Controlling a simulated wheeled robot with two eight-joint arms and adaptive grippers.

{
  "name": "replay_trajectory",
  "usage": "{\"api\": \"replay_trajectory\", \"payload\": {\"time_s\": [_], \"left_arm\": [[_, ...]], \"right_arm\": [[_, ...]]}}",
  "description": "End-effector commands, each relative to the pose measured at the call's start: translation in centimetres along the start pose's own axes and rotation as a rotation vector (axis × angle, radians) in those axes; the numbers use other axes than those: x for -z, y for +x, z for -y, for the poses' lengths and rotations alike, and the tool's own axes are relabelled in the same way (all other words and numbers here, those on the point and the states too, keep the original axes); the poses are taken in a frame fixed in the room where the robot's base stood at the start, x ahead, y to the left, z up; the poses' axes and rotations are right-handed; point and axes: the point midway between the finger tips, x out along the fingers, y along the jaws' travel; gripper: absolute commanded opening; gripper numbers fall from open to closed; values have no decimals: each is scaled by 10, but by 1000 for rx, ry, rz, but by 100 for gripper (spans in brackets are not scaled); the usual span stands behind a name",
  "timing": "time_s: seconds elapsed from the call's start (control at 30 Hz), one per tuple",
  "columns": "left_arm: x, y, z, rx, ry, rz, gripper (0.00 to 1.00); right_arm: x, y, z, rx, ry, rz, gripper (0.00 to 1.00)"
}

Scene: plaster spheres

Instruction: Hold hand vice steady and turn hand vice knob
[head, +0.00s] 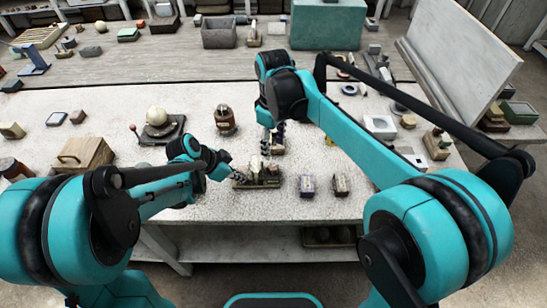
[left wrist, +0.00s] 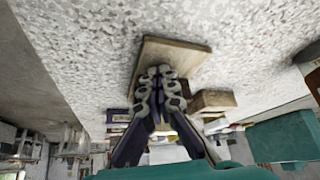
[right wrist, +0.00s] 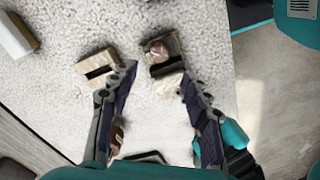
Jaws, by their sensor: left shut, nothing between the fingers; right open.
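The likely hand vice (head: 268,183) is a small brown and brass-coloured device on a base near the table's front edge. In the right wrist view it seems to be the piece with a rounded brown top (right wrist: 158,48) and a cream part. Its knob is too small to tell. My left gripper (head: 234,172) is shut and empty at the vice's left end. In the left wrist view its closed fingertips (left wrist: 160,88) overlap a flat tan block (left wrist: 180,52); contact is unclear. My right gripper (head: 270,142) points down, open, above and behind the vice; its fingers (right wrist: 158,88) straddle empty space.
A slotted tan block (right wrist: 98,68) stands just behind the vice. A brown jar (head: 225,121) and a plaster sphere (head: 156,115) are behind left. The table's front edge is close.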

Motion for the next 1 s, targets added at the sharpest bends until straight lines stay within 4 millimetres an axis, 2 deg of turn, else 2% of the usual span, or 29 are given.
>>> {"api": "replay_trajectory", "payload": {"time_s": [0.2, 0.4, 0.6, 0.87, 0.97, 1.0], "left_arm": [[0, 0, 0, 0, 0, 1, 0], [-1, 0, 0, 0, 0, 1, 0], [0, 0, 0, 0, 0, 1, 0], [0, 0, 0, 0, 0, 1, 0], [0, 0, 0, 0, 0, 1, 0], [0, 0, 0, 0, 0, 1, 0]], "right_arm": [[0, 47, 0, 0, 0, 0, 48], [0, 80, 0, 0, 0, 0, 48], [0, 95, 0, 0, 0, 0, 48], [0, 96, 0, 0, 0, 0, 48], [0, 96, 0, 0, 0, 0, 27], [0, 96, 0, 0, 0, 0, 16]]}}
